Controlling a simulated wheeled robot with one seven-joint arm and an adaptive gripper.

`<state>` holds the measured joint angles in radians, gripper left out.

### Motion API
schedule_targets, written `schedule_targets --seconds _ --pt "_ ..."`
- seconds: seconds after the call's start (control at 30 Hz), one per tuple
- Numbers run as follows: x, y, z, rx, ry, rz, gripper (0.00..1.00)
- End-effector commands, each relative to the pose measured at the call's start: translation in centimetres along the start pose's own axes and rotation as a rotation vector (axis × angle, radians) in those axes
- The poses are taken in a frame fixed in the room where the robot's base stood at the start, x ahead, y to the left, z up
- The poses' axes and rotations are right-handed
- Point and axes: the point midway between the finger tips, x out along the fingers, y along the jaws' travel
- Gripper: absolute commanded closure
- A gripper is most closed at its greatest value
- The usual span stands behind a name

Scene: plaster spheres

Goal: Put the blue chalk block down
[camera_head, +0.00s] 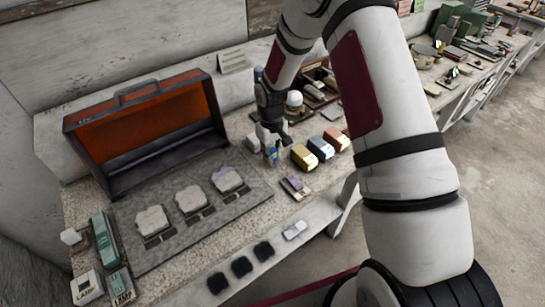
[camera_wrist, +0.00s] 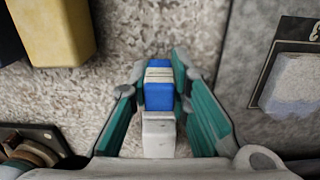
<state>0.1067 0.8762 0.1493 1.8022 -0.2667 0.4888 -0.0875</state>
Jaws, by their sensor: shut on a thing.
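My gripper (camera_head: 272,143) is shut on the blue chalk block (camera_head: 271,157), pointing down over the speckled tabletop (camera_head: 245,208). In the wrist view, the blue chalk block (camera_wrist: 159,97), with a pale band around it, sits between the green-sided fingers of my gripper (camera_wrist: 160,73). A white block (camera_wrist: 158,135) shows beside it, nearer the palm. In the head view, a white block (camera_head: 253,143) is just left of my gripper. I cannot tell whether the blue block touches the tabletop.
A yellow block (camera_head: 303,157), a dark blue block (camera_head: 320,148) and an orange block (camera_head: 337,140) stand to the right. A grey board (camera_head: 170,250) with pale plaster pieces lies front left. An open orange-lined case (camera_head: 140,120) stands behind it.

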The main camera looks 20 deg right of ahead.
Motion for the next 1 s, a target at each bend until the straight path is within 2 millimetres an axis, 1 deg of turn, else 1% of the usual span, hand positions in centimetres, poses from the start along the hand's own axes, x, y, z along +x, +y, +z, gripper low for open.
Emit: schedule_targets --seconds 0.13,0.53,0.57,0.6,0.63,0.9,1.0 --pt "1.2 0.0 0.0 0.0 0.001 0.001 1.0" --pt "1.6 0.1 -0.1 0.0 0.002 0.002 1.0" --pt "1.6 0.1 -0.1 0.0 0.002 0.002 0.78" --pt "1.6 0.1 -0.1 0.0 0.003 0.002 0.69" --pt "1.6 0.1 -0.1 0.0 0.002 0.002 0.62" --pt "1.6 0.0 -0.1 0.0 0.002 0.002 0.62" --pt "1.2 0.0 0.0 0.0 0.003 0.002 0.62"
